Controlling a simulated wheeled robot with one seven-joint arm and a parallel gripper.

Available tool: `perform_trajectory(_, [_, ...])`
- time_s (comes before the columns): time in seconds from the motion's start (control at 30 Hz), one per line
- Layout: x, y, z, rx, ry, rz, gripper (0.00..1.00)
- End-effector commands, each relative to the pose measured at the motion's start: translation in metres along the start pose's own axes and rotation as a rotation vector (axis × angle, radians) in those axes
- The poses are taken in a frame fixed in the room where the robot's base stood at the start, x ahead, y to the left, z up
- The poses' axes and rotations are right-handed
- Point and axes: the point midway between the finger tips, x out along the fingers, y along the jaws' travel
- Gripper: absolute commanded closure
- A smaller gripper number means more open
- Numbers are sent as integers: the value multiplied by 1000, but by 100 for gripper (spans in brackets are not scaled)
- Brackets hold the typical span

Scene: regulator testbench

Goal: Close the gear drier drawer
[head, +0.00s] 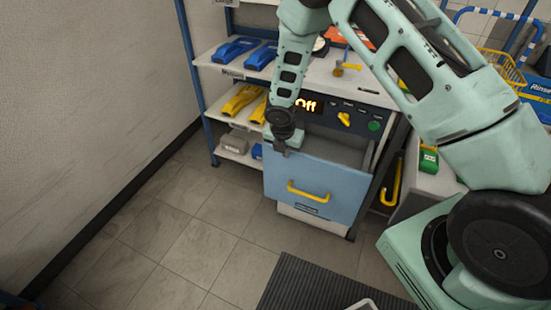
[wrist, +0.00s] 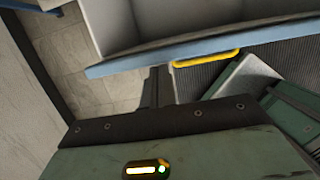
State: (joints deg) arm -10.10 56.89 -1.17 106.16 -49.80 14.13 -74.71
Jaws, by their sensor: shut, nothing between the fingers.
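The gear drier drawer (head: 335,183) has a blue front with a yellow handle (head: 308,191). It stands pulled out, and its grey inside shows behind the front panel. In the wrist view its blue top edge (wrist: 130,65), the handle (wrist: 207,59) and part of the pale inside are visible. My gripper (head: 281,149) is shut and empty at the top left corner of the drawer front. In the wrist view its fingertips (wrist: 156,73) appear just below the blue edge. I cannot tell whether they touch it.
Above the drawer is a control panel with an "Off" display (head: 305,105), a yellow knob (head: 344,119) and a green button (head: 375,126). A blue shelf rack (head: 222,56) holding parts stands to the left. Tiled floor (head: 180,240) is free in front; a dark ribbed mat (head: 300,285) lies there.

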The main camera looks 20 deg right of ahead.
Motion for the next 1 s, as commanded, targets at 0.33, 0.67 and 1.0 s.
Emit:
perform_trajectory(0.33, [11, 0, 51, 2, 0, -1, 100])
perform_trajectory(0.67, [15, 1, 60, -1, 0, 1, 100])
perform_trajectory(1.0, [15, 1, 59, -1, 0, 0, 100])
